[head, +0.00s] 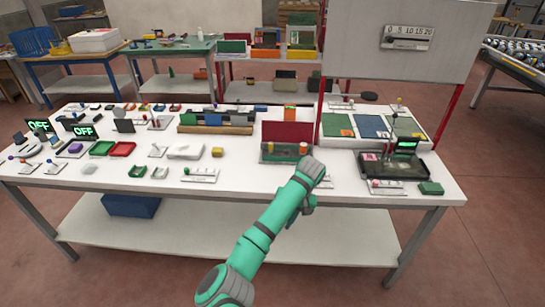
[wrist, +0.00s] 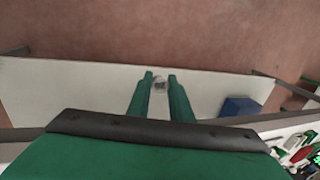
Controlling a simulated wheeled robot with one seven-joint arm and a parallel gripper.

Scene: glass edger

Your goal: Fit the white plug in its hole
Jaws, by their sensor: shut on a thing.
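My gripper (head: 309,205) is at the front edge of the long white table in the head view, partly hidden by my own wrist. In the wrist view its two green fingers (wrist: 160,78) are closed on a small whitish-grey piece (wrist: 159,85), which I take to be the white plug. The piece is small and its shape is unclear. The fingers point down past the table edge, with the lower shelf behind them. I cannot tell which hole on the table belongs to the plug; a white plate (head: 325,182) just beyond my wrist is partly hidden.
The table (head: 245,187) holds many small fixtures. A tray with a red back panel (head: 287,132) stands behind my wrist. A dark tray with a green display (head: 405,165) is to the right. A blue box (head: 132,205) sits on the lower shelf (head: 230,236). Floor in front is clear.

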